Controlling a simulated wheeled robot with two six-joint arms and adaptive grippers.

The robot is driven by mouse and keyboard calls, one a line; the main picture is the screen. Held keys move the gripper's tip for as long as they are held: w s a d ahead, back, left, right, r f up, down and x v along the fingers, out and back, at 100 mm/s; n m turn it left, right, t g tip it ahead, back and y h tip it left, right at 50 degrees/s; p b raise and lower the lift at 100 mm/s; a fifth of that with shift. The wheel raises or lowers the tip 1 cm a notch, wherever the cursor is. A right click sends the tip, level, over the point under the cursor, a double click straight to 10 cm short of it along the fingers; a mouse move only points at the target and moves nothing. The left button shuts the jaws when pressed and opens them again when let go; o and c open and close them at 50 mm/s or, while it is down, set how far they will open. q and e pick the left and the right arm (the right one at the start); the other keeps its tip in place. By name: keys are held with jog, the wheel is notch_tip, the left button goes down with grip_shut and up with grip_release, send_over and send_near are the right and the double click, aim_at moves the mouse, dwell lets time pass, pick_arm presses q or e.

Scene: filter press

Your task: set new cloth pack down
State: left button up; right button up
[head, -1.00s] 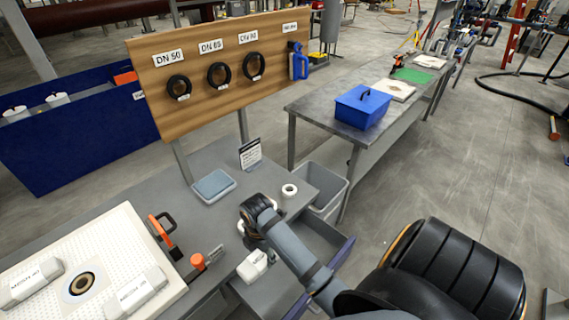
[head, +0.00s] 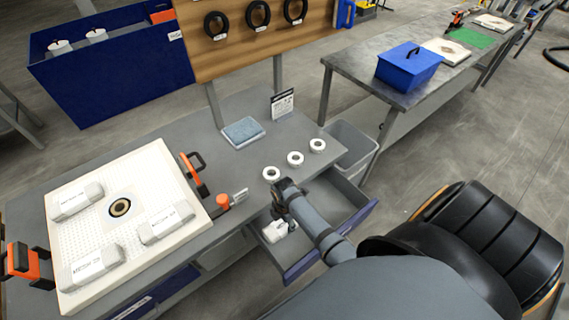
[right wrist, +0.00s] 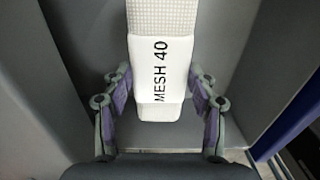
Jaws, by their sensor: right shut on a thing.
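The new cloth pack, a white wrapped block marked MESH 40 (right wrist: 161,80), fills the middle of the right wrist view. My right gripper (right wrist: 158,88) is shut on it, with a purple-padded finger on each side. In the head view the white pack (head: 272,232) shows partly below my right gripper (head: 280,218), at the open drawer under the bench. Grey walls surround it in the wrist view; I cannot tell whether it touches the drawer floor. My left gripper is not in view.
The open drawer's blue front (head: 335,243) juts out. On the bench, a white plate (head: 165,255) carries three wrapped white packs. Three white rings (head: 295,158) and a blue cloth stack (head: 243,132) stand behind. A grey bin (head: 352,150) is to the right.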

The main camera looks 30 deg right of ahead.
aim_at(284, 225)
jog(key=shift+f, duration=2)
jog(key=shift+f+b, duration=0.1)
jog(key=shift+b, duration=0.2)
jog(key=o, duration=0.9)
jog(key=shift+r, duration=0.4)
notch_tip(284, 225, up, 12)
jog(key=shift+f+p, duration=0.25)
jog(key=shift+p, duration=0.25)
jog(key=shift+s, duration=0.1)
